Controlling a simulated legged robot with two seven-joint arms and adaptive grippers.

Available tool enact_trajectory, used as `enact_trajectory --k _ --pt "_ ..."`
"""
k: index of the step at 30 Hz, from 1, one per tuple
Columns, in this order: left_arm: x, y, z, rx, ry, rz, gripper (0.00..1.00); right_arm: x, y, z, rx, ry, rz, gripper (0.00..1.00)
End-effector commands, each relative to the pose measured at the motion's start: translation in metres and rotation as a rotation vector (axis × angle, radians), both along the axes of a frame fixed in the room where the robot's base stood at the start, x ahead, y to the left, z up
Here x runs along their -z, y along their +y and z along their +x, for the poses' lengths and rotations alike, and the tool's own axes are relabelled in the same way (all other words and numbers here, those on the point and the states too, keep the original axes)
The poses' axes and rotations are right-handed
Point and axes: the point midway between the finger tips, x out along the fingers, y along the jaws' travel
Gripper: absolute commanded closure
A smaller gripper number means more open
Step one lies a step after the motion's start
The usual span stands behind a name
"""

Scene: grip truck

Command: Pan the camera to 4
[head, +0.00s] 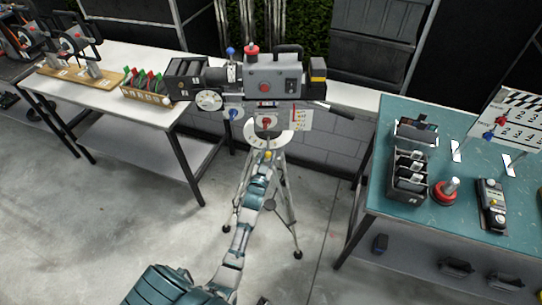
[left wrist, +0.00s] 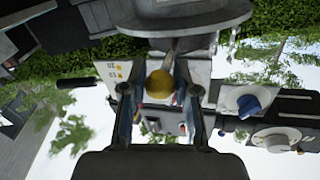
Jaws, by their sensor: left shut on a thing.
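The grey film camera (head: 275,75) stands on a tripod (head: 285,205) in the middle of the head view. Below its body is a pale round dial (head: 268,138) with small marks, too small to read. A yellow ball knob (head: 268,154) sits at the dial's front edge; it also shows in the left wrist view (left wrist: 160,84). My left gripper (head: 265,165) comes up from below in front of the tripod, its fingers shut on the yellow knob. In the left wrist view the fingers (left wrist: 160,100) lie on both sides of it. My right gripper is not in view.
A black handle (head: 338,111) sticks out right of the camera. Grey floor is clear between.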

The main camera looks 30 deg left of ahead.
Motion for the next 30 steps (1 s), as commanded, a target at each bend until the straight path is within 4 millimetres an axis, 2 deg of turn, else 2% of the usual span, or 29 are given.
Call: enact_trajectory --k 1,13,14,16,26,30 --pt "-0.005 0.003 0.0 -0.021 -0.009 0.001 1.0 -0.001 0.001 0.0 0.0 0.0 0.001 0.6" --pt "-0.006 -0.003 0.003 -0.038 -0.003 0.012 1.0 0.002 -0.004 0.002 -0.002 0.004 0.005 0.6" --pt "-0.006 -0.003 0.003 -0.038 -0.003 0.012 0.63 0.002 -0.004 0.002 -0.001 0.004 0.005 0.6" --pt "-0.005 -0.003 0.003 -0.038 -0.002 0.012 0.46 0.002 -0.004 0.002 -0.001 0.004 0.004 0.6" --pt "-0.003 -0.003 0.0 -0.037 0.002 0.011 0.45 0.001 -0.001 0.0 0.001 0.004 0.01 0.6" --pt "-0.002 -0.009 -0.014 -0.037 0.004 0.01 0.45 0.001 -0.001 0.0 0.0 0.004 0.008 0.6"
